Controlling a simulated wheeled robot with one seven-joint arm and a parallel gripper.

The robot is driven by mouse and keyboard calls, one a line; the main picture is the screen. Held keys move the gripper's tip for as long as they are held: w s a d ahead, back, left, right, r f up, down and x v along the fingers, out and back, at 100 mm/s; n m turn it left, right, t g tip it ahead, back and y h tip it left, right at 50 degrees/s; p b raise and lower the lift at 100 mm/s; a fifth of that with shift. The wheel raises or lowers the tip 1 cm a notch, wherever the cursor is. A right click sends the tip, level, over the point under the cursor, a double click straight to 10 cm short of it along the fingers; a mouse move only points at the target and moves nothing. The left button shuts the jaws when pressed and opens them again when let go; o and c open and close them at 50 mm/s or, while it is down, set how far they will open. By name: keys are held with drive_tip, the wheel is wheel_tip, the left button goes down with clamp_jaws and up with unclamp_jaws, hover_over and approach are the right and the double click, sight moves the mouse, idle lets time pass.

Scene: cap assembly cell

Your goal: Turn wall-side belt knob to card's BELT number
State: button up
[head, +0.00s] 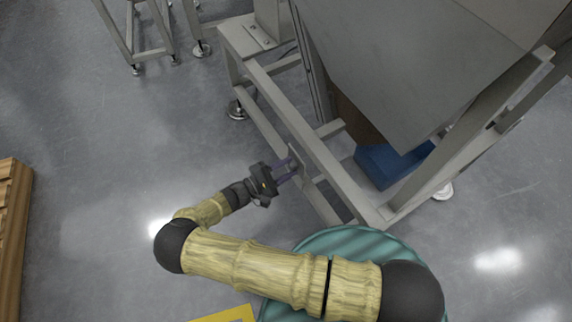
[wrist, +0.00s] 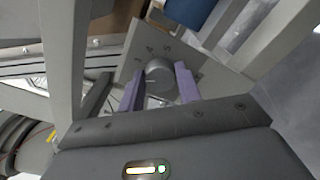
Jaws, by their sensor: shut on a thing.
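The belt knob is a round grey knob (wrist: 159,74) on a flat grey plate (wrist: 135,62) with dark numerals around it. A 4 and a 5 seem readable, and the others are too small or hidden. A thin pale line shows on the knob's near side; I cannot tell for sure which number it marks. My gripper (wrist: 160,88) has its two purple fingers on either side of the knob and is shut on it. In the head view my gripper (head: 284,171) reaches the lower rail of the machine frame, where the knob is hidden. No card is readable in either view.
The grey machine frame (head: 262,95) rises around the knob, with bars close to my gripper. A blue box (head: 380,166) sits inside the frame. A wooden pallet (head: 14,215) lies at the left edge. The floor left of my arm is clear.

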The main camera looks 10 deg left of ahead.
drive_tip(key=m+p, duration=0.1)
drive_tip(key=m, duration=0.4)
drive_tip(key=shift+s+f, duration=0.1)
drive_tip(key=shift+m, duration=0.3)
drive_tip(key=o, duration=1)
drive_tip(key=p+v, duration=0.2)
drive_tip(key=v, duration=1.5)
drive_tip(key=shift+s+p, duration=0.2)
drive_tip(key=shift+p, duration=0.1)
drive_tip(key=shift+a, duration=0.15)
